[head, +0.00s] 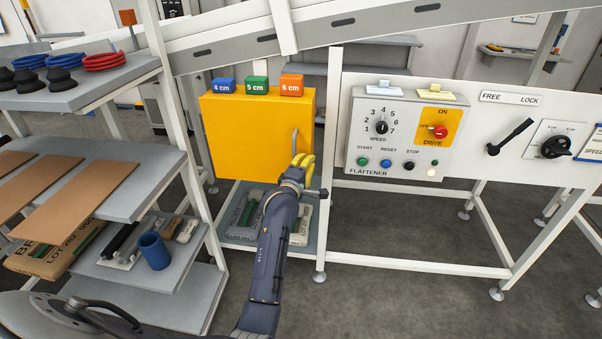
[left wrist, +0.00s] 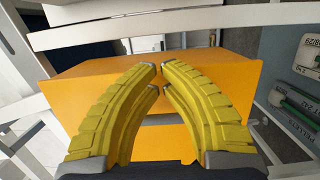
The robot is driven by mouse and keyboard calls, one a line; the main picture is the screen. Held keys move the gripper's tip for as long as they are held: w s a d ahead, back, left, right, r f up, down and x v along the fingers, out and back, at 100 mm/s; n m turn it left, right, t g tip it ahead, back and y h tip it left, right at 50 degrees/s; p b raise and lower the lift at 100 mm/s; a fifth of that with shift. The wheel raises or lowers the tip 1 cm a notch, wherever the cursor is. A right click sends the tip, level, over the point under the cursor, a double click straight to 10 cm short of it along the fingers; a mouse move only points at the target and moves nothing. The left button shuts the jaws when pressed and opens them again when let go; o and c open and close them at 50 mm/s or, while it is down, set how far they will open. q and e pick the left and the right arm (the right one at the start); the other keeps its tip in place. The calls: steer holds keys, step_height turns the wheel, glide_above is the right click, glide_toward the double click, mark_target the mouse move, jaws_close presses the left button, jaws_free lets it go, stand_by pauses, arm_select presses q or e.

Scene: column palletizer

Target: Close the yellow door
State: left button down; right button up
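The yellow cabinet (head: 235,140) stands on a low shelf under the sloped conveyor frame, its yellow door facing me. The door has a pale upright handle (head: 294,141) near its right edge. I cannot tell whether a small gap is left at the door's edge. My left gripper (head: 303,161), with yellow curved fingers, is at the door's lower right, just below and beside the handle. In the left wrist view its fingertips (left wrist: 159,67) nearly meet in front of the yellow cabinet (left wrist: 210,80), with nothing seen between them. My right gripper is not in view.
Blue, green (head: 256,86) and orange blocks sit on the cabinet. A control panel (head: 405,135) stands to its right. Shelves at the left hold brown boards (head: 75,200) and a blue cup (head: 154,250). Sacks (head: 240,215) lie below the cabinet. Floor at the lower right is clear.

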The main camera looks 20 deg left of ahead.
arm_select(q)
steer(key=s, duration=1)
steer(key=shift+s+d, duration=0.3)
steer(key=shift+d, duration=0.15)
